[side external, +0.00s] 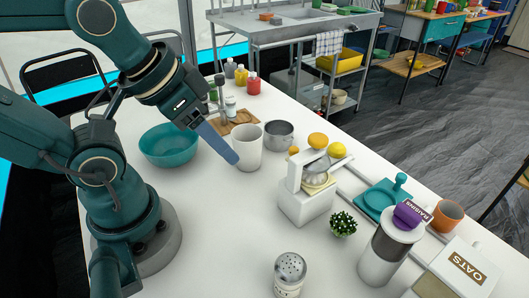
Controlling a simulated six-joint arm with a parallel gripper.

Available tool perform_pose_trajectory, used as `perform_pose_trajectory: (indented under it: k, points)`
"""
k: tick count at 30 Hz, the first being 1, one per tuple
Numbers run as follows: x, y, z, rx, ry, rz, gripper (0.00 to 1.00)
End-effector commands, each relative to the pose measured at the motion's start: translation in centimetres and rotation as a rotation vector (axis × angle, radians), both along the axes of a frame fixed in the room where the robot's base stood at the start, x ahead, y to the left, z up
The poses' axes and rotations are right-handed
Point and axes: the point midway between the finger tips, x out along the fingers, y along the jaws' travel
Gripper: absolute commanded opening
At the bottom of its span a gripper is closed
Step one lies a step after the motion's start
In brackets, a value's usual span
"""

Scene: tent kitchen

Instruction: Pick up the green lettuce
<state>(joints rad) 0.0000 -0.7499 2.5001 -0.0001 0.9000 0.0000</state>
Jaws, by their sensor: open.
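A small, bushy dark green clump with pale specks (343,223) sits on the white table, right of the white scale-like device. It is the only leafy green thing I can make out, and I cannot tell for sure that it is lettuce. My gripper (231,141) is open and empty, up and to the left of the clump and well apart from it. One long blue-grey finger shows clearly, its tip overlapping the white cup in the picture. I cannot tell whether it touches the cup.
A teal bowl (169,145), white cup (248,150) and metal pot (279,135) stand near my gripper. A shaker (289,275), a lidded jar (386,255) and an oats box (462,270) stand nearer. The table's front left is clear.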

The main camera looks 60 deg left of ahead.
Motion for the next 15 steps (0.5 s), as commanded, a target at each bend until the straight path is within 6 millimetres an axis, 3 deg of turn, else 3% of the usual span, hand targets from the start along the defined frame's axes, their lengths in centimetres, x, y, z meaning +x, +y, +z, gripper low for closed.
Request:
perform_pose_trajectory:
  k: [5, 6, 8, 15]
  points:
    - [0.00, 0.00, 0.00, 0.000, 0.000, 0.000, 0.50]
    - [0.00, 0.00, 0.00, 0.000, 0.000, 0.000, 0.65]
    - [0.00, 0.00, 0.00, 0.000, 0.000, 0.000, 0.85]
    - [0.00, 0.00, 0.00, 0.000, 0.000, 0.000, 0.85]
